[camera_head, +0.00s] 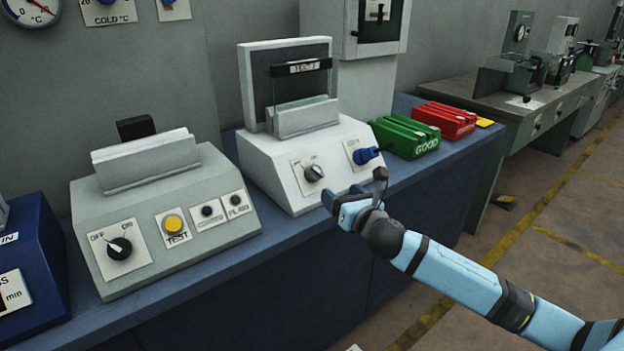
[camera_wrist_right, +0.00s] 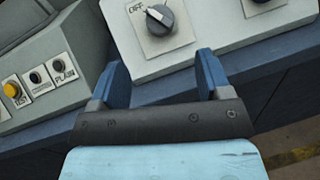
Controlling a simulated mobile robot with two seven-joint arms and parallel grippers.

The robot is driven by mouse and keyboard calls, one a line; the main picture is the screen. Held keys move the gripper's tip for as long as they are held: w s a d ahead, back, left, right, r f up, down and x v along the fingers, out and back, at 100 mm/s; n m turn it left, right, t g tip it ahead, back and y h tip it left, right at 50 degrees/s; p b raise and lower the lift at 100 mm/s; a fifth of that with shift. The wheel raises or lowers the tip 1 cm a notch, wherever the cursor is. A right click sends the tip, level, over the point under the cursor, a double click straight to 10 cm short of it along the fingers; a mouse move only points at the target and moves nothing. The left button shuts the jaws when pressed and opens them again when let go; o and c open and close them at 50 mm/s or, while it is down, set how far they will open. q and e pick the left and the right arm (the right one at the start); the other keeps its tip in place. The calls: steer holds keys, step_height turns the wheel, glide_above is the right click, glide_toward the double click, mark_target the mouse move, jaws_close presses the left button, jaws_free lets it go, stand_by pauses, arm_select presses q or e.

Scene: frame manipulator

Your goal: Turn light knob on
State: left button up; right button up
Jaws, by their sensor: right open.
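A dark rotary knob (camera_head: 313,173) sits on a white plate on the sloped front of the middle white test box (camera_head: 270,170). In the right wrist view the knob (camera_wrist_right: 160,19) has its white pointer toward the upper left, near the OFF label. I cannot tell whether this is the light knob; another black OFF/ON knob (camera_head: 120,248) is on the grey box at left. My right gripper (camera_head: 353,190) is open and empty, in front of the middle box, apart from its knob. In the wrist view its blue fingers (camera_wrist_right: 160,70) point toward that knob. My left gripper is out of view.
A blue plug-like knob (camera_head: 366,155) sits right of the middle knob. Green (camera_head: 406,136) and red (camera_head: 445,119) blocks stand further right on the blue bench (camera_head: 290,238). The grey box has a yellow TEST button (camera_head: 173,224). Floor is open at right.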

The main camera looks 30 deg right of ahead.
mark_target(318, 174)
arm_select(q)
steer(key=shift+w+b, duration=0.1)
steer(key=shift+b, duration=0.4)
arm_select(e)
steer(key=w, duration=0.7)
steer(key=w+d, duration=0.1)
steer(key=w, duration=0.3)
steer(key=shift+w, duration=0.1)
steer(key=shift+c, duration=0.4)
steer(key=c, duration=0.8)
